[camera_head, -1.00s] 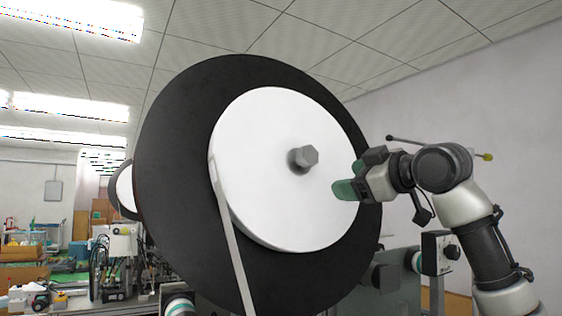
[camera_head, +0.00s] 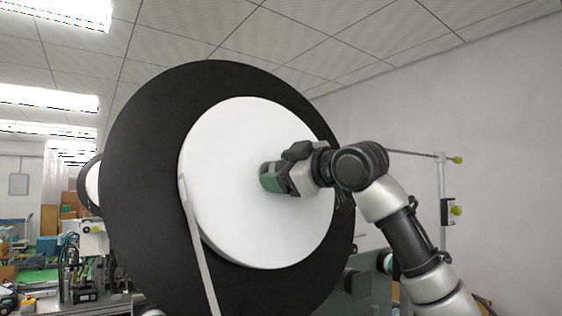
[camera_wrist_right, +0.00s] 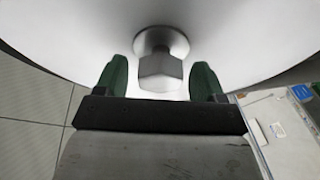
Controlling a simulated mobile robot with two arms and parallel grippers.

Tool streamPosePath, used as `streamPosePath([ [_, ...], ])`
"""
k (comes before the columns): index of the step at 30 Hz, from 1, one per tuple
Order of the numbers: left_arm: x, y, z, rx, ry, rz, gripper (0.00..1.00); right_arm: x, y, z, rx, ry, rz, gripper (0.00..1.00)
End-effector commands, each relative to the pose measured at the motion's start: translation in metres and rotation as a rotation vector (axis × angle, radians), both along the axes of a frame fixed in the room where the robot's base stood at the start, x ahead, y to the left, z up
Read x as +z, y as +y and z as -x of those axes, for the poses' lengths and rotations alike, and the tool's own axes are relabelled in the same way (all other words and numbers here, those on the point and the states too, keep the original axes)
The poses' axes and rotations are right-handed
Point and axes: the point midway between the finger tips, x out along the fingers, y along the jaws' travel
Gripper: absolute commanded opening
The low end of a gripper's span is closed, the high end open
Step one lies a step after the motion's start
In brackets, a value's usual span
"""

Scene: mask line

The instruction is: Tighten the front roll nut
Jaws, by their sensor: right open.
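The front roll is a large black disc (camera_head: 150,130) with a white roll face (camera_head: 235,210) in the middle of the head view. The grey hex nut (camera_wrist_right: 160,72) sticks out from the white face in the right wrist view. In the head view the nut is hidden behind my right gripper (camera_head: 268,178). In the wrist view my right gripper (camera_wrist_right: 160,85) is open, with one green finger on each side of the nut. Gaps show between the fingers and the nut. My left gripper is not in view.
A white strip (camera_head: 200,255) runs down from the roll's left side. A second roll (camera_head: 92,185) stands behind at the left. Machinery (camera_head: 85,275) fills the lower left. A post with yellow knobs (camera_head: 442,195) stands at the right near the wall.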

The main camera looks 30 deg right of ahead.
Motion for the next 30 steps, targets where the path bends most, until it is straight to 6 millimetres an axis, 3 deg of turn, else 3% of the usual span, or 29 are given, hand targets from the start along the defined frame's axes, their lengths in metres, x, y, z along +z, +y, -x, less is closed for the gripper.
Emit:
streamPosePath([
  [9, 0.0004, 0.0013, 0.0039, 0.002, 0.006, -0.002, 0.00, -0.0009, 0.0010, -0.0027, -0.001, 0.001, 0.000, 0.68],
  [18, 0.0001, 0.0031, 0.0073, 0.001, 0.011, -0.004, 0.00, -0.0010, 0.0010, -0.0026, 0.000, 0.001, 0.000, 0.22],
  [19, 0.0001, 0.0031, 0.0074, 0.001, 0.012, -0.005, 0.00, -0.0011, 0.0011, -0.0026, 0.000, 0.001, 0.000, 0.20],
  [30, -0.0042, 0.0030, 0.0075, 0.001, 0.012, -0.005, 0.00, -0.0026, 0.0018, -0.0030, -0.014, 0.011, -0.065, 0.20],
])
